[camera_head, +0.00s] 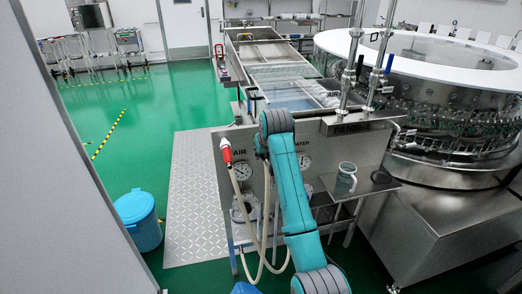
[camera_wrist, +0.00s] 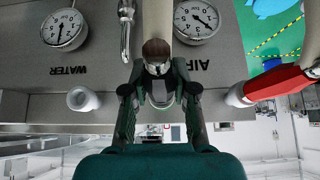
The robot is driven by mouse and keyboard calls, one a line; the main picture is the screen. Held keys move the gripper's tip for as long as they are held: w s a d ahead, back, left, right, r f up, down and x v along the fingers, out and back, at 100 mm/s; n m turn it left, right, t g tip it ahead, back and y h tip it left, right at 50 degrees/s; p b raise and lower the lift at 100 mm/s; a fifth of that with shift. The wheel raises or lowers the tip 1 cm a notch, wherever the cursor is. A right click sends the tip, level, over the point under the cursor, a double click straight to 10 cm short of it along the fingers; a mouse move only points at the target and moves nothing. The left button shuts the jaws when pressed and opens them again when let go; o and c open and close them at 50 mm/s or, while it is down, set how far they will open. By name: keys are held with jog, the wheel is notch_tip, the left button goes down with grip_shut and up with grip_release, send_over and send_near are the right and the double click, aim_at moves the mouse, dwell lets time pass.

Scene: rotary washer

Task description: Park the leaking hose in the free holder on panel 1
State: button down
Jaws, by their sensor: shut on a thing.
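In the wrist view, my gripper (camera_wrist: 159,72) is shut on a pale hose (camera_wrist: 156,20) near its end, at a brown collar and metal fitting (camera_wrist: 157,50). The held end lies between the fingers, in front of the steel panel (camera_wrist: 100,75) marked WATER and AIR. An empty white holder ring (camera_wrist: 82,99) sticks out left of the gripper, apart from the hose. A second holder (camera_wrist: 240,95) at the right has a red-handled hose (camera_wrist: 280,82) in it. No leak is visible. In the head view, my arm hides the gripper and much of the panel (camera_head: 240,140).
Two gauges, WATER (camera_wrist: 64,29) and AIR (camera_wrist: 197,20), and a metal hook-like tube (camera_wrist: 126,30) are close to the gripper. A mug (camera_head: 346,178) stands on a side shelf (camera_head: 375,181). Hoses (camera_head: 262,225) hang low. A blue bin (camera_head: 140,220) stands at left.

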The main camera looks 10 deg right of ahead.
jog(key=s, duration=0.6)
dwell(0.7)
jog(key=shift+d, duration=0.1)
jog(key=shift+s+d, duration=0.1)
jog(key=shift+d, duration=1.8)
jog(key=shift+d, duration=0.2)
jog(key=shift+d, duration=1.8)
jog(key=shift+d, duration=0.1)
jog(key=d, duration=0.3)
jog(key=shift+s+d, duration=0.1)
jog(key=shift+d, duration=0.3)
